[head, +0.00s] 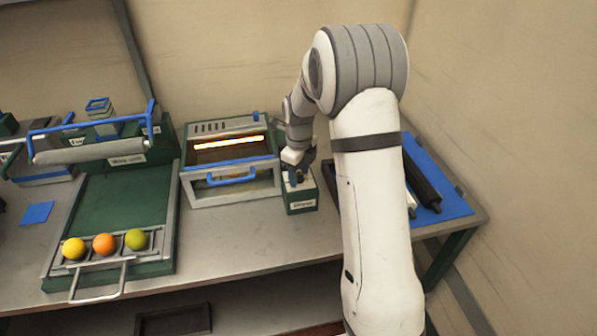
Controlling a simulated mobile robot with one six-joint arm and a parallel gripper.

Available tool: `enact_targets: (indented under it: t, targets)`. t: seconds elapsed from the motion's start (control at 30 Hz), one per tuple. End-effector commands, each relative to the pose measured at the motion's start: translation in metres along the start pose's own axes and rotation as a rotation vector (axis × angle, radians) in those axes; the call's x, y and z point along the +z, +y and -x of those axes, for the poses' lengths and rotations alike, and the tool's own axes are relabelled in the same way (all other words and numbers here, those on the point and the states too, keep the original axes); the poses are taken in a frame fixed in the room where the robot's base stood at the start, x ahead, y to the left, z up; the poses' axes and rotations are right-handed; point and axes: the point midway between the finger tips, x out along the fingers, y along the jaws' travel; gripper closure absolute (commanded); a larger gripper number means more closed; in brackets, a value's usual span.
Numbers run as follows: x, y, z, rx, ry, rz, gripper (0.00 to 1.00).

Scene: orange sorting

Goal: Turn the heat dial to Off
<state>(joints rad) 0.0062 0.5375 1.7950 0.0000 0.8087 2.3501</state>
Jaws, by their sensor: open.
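A grey heater box (232,197) stands on the bench with a bright glowing element (226,142) inside and a blue handle (232,180) on its front. Just right of it is a small green box (301,206) with a white label, too small to read for sure. My gripper (295,178) points down at the top of this green box, close to it or touching; I cannot tell which. The gripper is open. The heat dial cannot be made out clearly; it may be hidden by the gripper. Its setting cannot be read.
Left is a green tray (122,205) with a grey roller (90,150) above it. A yellow (74,248), an orange (104,244) and a green fruit (136,239) sit at its front. A blue mat (440,185) with dark tools lies right of my arm. The bench front (250,240) is clear.

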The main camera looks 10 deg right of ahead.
Motion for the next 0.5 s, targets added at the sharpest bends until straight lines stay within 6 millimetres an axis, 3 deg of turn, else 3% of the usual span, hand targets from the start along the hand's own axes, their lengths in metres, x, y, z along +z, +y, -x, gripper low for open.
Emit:
enact_targets:
  t: [0.07, 0.5]
  targets:
    - [-0.0001, 0.0000, 0.0001, 0.000, 0.000, 0.000, 0.54]
    - [-0.0001, 0.0001, 0.0004, 0.000, 0.000, 0.000, 0.90]
